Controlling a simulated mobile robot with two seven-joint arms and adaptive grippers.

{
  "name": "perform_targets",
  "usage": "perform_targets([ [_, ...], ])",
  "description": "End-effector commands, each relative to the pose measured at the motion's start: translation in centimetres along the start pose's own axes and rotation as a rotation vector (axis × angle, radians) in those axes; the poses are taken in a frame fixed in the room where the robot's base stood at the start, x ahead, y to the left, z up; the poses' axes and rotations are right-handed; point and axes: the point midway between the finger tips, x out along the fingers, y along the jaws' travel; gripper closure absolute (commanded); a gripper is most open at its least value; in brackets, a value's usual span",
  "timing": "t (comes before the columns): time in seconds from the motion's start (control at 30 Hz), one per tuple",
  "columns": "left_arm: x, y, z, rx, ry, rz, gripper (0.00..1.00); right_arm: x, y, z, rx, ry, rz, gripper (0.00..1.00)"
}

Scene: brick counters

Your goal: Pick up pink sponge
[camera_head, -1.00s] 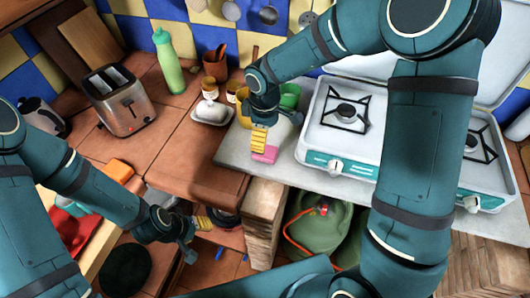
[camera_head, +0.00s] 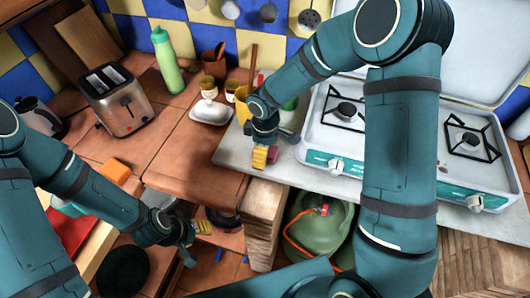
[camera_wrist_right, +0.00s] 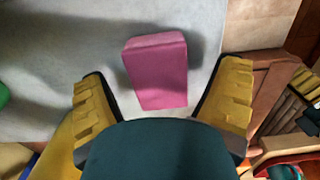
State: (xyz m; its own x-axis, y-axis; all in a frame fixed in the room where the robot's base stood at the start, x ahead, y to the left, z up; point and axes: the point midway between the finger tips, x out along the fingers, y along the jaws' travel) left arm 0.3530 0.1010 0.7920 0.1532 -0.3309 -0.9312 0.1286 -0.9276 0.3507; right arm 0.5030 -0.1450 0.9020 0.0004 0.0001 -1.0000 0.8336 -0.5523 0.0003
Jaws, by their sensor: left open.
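The pink sponge (camera_head: 272,154) lies on the grey countertop left of the stove, partly hidden behind my right gripper in the head view. In the right wrist view the sponge (camera_wrist_right: 158,72) is a pink block lying between the two yellow fingers, with gaps on both sides. My right gripper (camera_head: 261,158) is open, its fingers pointing down at the sponge and not closed on it. My left gripper (camera_head: 202,227) is open and empty, low in front of the brick counter and away from the sponge.
The white gas stove (camera_head: 345,165) stands right of the sponge. A white butter dish (camera_head: 211,113), a yellow cup (camera_head: 243,105) and a green cup (camera_head: 289,103) are behind. A toaster (camera_head: 120,100) and green bottle (camera_head: 167,60) stand farther left. A green gas cylinder (camera_head: 320,235) is below the counter.

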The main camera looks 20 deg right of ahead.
Motion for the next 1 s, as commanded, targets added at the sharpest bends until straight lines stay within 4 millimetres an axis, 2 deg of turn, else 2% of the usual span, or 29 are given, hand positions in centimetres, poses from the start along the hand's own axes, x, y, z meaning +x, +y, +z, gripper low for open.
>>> perform_targets([
  [0.03, 0.0, 0.0, 0.0, 0.0, 0.0, 0.0, 0.53, 0.0, 0.0, 0.0, 0.0, 0.0, 0.0, 0.26],
  [0.17, 0.0, 0.0, 0.0, 0.0, 0.0, 0.0, 0.53, 0.0, 0.0, 0.0, 0.0, 0.0, 0.0, 0.72],
  [0.57, -0.1, 0.0, -0.1, 0.0, 0.001, 0.0, 0.53, -0.6, 0.0, 0.0, 0.0, 0.0, 0.001, 0.72],
  [1.0, -1.3, 0.5, -0.6, -0.004, 0.013, -0.001, 0.53, -8.3, 0.0, 0.0, 0.0, 0.002, 0.002, 0.72],
])
